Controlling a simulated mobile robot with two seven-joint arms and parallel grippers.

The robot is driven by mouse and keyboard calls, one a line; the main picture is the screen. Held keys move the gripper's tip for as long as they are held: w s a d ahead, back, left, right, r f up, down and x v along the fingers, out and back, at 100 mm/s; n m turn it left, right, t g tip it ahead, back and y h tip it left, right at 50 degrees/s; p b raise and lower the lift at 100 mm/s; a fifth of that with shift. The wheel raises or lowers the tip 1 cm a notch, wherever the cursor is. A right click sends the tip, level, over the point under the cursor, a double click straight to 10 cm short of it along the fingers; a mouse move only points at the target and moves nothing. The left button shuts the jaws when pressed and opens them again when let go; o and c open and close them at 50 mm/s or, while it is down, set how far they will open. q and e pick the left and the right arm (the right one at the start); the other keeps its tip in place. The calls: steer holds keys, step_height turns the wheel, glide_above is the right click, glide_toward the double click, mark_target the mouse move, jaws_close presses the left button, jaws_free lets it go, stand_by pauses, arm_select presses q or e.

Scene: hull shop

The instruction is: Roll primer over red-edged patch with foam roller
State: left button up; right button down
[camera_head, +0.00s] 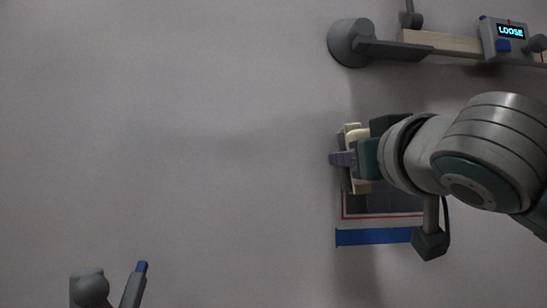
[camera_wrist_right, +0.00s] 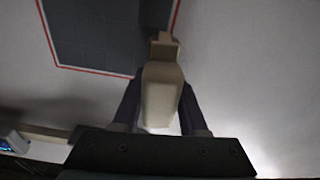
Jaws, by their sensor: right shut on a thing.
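My right gripper (camera_head: 349,159) is shut on the beige handle of the foam roller (camera_head: 351,138), in front of the wall surface. In the right wrist view the handle (camera_wrist_right: 162,88) sits between the two dark fingers of the gripper (camera_wrist_right: 158,108). A dark grey part, perhaps the roller's foam, shows beyond the handle, over the patch's edge; I cannot tell whether it touches. The red-edged patch (camera_head: 383,203) is dark grey, and my gripper and arm hide its upper part. In the wrist view the patch (camera_wrist_right: 95,38) fills the upper left.
A blue strip (camera_head: 372,237) lies just below the patch. At the top right, a grey round mount (camera_head: 349,43) and a beige bar (camera_head: 455,41) carry a device reading "LOOSE" (camera_head: 510,31). Grey, blue-tipped hardware (camera_head: 133,284) is at lower left. The pale surface left of the patch is clear.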

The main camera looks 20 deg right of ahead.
steer(key=shift+s, duration=0.15)
steer(key=v, duration=0.3)
steer(key=p+v, duration=0.1)
steer(key=v, duration=0.1)
steer(key=shift+r, duration=0.35)
steer(key=p+v, duration=0.2)
steer(key=p, duration=0.2)
steer(key=p+v, duration=0.3)
steer(key=p, duration=0.1)
steer(key=shift+a+r, duration=0.1)
steer(key=shift+r, duration=0.15)
